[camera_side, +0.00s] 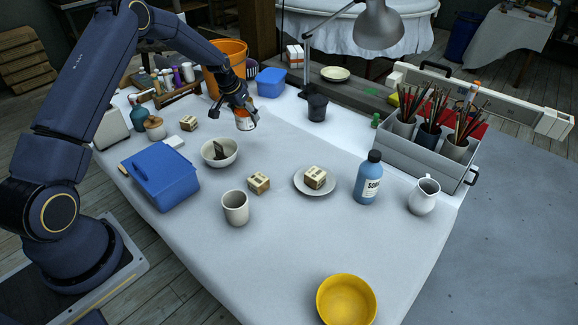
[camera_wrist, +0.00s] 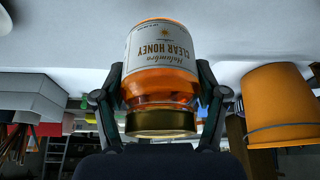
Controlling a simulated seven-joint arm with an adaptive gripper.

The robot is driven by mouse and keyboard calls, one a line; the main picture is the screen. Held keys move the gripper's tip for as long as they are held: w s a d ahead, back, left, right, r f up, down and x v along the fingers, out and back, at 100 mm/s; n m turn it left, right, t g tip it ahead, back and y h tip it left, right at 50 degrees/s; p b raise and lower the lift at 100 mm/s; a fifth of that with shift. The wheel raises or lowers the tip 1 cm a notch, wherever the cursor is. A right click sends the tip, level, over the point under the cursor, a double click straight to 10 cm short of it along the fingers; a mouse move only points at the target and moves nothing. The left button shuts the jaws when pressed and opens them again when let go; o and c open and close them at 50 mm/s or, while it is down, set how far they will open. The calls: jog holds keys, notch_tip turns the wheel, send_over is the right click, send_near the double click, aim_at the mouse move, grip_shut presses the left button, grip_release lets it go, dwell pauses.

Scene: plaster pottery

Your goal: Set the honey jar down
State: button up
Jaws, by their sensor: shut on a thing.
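The honey jar (camera_side: 246,125) is amber with a pale label in the side view. In the wrist view the jar (camera_wrist: 161,55) looks upside down, with its "CLEAR HONEY" label inverted and its gold lid low in the picture. My gripper (camera_side: 240,109) is shut on the jar, with a finger on each side of it in the wrist view (camera_wrist: 161,88). The jar is over the back left of the white-covered table (camera_side: 290,235). I cannot tell whether its base touches the cloth.
An orange bucket (camera_side: 226,68) and a blue box (camera_side: 271,82) stand behind the jar. A white bowl (camera_side: 219,163) is in front of it, with a dark piece inside. A dark cup (camera_side: 317,108) is to the right. Clear cloth lies between the jar and the plate (camera_side: 300,187).

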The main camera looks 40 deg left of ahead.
jog(key=w+f, duration=0.1)
jog(key=f, duration=0.1)
jog(key=w+a+f, duration=0.1)
jog(key=w+f, duration=0.2)
jog(key=shift+w+a+f, duration=0.25)
jog(key=shift+w+f, duration=0.25)
jog(key=shift+f, duration=1.45)
jog(key=shift+f, duration=0.1)
jog(key=o, duration=1.7)
jog(key=shift+f, duration=0.1)
jog(key=shift+c, duration=0.2)
